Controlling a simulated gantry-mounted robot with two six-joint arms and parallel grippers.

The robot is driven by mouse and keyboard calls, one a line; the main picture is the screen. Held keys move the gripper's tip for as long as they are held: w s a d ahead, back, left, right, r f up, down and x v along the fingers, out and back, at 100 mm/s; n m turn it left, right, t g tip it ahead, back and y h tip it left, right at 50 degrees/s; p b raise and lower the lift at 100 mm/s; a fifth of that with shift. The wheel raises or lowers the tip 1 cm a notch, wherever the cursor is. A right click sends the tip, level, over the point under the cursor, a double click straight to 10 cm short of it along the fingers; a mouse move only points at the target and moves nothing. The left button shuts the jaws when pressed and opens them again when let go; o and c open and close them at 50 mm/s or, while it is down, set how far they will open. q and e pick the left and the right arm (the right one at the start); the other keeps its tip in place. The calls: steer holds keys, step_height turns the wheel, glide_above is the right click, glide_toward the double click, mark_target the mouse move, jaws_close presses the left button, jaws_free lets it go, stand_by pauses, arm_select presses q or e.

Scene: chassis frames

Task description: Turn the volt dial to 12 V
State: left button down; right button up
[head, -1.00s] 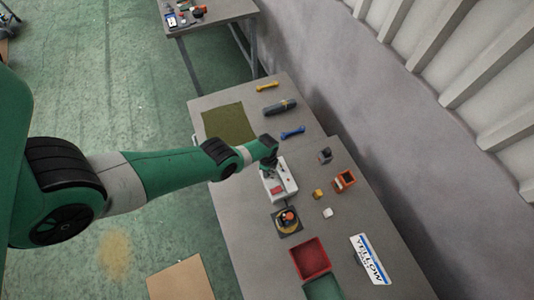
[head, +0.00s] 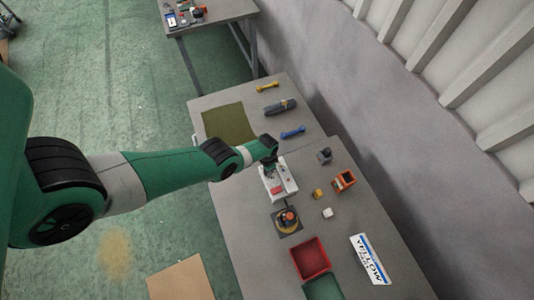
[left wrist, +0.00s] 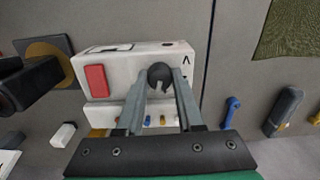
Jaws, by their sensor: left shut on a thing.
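The white power box (head: 284,191) stands on the bench below my left wrist, with a red rectangle on its top. It also shows in the left wrist view (left wrist: 125,60). The black round volt dial (left wrist: 159,73) sits at one end of the box, near a dark V-like mark (left wrist: 186,62). My left gripper (left wrist: 160,88) has its two grey fingers on either side of the dial and is shut on it. In the head view the wrist hides the dial. I cannot read the dial's setting. My right gripper is in neither view.
A round device with an orange top (head: 288,217) stands close beside the box. Red (head: 311,258) and green (head: 323,288) bins lie nearer the front. An orange container (head: 344,180) and small blocks lie right of the box. Blue (head: 293,132) and yellow (head: 267,86) tools lie behind.

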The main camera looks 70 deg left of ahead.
arm_select(q)
steer(key=shift+n, duration=1.2)
steer(key=c, duration=0.5)
jaws_free()
steer(key=shift+c, duration=0.2)
